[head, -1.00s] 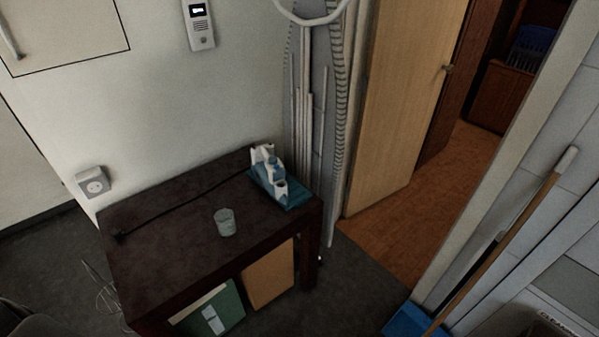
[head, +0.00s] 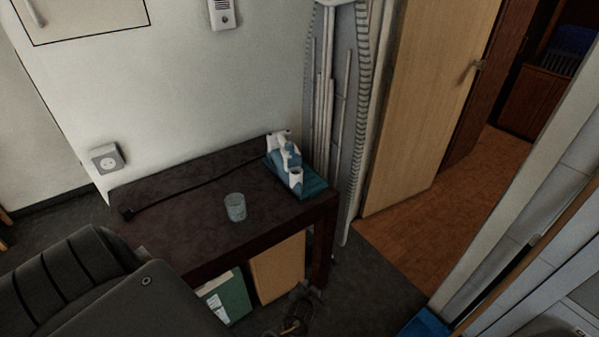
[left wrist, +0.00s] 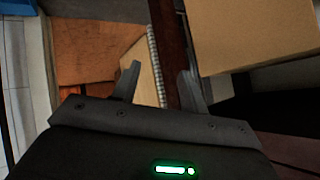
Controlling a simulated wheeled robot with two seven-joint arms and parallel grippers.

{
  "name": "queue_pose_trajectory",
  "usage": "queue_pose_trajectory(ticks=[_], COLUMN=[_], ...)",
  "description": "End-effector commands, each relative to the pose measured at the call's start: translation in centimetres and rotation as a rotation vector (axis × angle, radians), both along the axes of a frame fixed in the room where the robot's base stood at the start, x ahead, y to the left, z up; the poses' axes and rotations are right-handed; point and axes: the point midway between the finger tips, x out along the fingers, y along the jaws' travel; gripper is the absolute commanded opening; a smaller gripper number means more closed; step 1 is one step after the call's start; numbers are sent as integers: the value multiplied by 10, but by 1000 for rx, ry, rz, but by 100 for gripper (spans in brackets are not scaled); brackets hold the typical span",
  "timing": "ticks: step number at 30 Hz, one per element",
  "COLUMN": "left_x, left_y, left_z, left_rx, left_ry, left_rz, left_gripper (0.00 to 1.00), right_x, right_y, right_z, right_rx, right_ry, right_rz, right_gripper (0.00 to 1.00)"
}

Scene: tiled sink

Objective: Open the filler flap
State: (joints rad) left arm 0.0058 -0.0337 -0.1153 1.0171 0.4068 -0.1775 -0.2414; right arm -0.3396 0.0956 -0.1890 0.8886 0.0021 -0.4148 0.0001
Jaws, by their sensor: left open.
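A steam iron (head: 287,162), white and blue-teal, stands on a teal base (head: 314,187) at the back right corner of the dark table. Its filler flap is too small to make out in the head view. A clear glass (head: 235,207) stands on the table in front of and left of the iron. My left gripper (left wrist: 160,85) shows in the left wrist view with two fingers apart and nothing between them. It is low by the table's front, below and away from the iron. My right gripper is not clearly seen.
The dark table (head: 180,192) has a cord running across it to the left. Below it are a cardboard box (head: 277,268) and a green binder (head: 232,297). An ironing board (head: 345,110) leans behind the table's right side, near an open door (head: 430,100). The table's middle is largely clear.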

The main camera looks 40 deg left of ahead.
Motion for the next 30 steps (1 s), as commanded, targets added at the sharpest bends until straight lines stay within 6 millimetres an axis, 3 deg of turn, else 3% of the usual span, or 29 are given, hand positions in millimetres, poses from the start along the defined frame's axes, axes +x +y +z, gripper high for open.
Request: queue_pose_trajectory(ticks=[1, 3, 6, 9, 12, 15, 18, 25, 30], left_x=[56, 111, 157, 166, 154, 143, 136, 140, 154], left_y=[7, 24, 53, 81, 102, 113, 118, 126, 149], left_z=[29, 93, 188, 270, 322, 349, 360, 363, 363], left_rx=[30, 79, 124, 135, 121, 104, 95, 97, 98], left_ry=[-130, -291, -501, -664, -760, -807, -823, -824, -824], left_rz=[54, 150, 315, 495, 640, 727, 767, 772, 772], left_gripper=[44, 44, 44, 44, 44, 44, 44, 44, 44], right_x=[10, 23, 42, 58, 69, 75, 77, 78, 79], right_y=[1, 2, 3, 4, 4, 4, 4, 5, 5], right_z=[-23, -33, -45, -54, -56, -54, -52, -49, -49], right_rx=[0, -1, -2, -4, -6, -8, -7, -7, -6], right_ry=[-9, -18, -30, -40, -48, -51, -52, -52, -53], right_rz=[-1, -2, -4, -6, -7, -8, -8, -8, -9], right_gripper=[36, 36, 36, 36, 36, 36, 36, 36, 36])
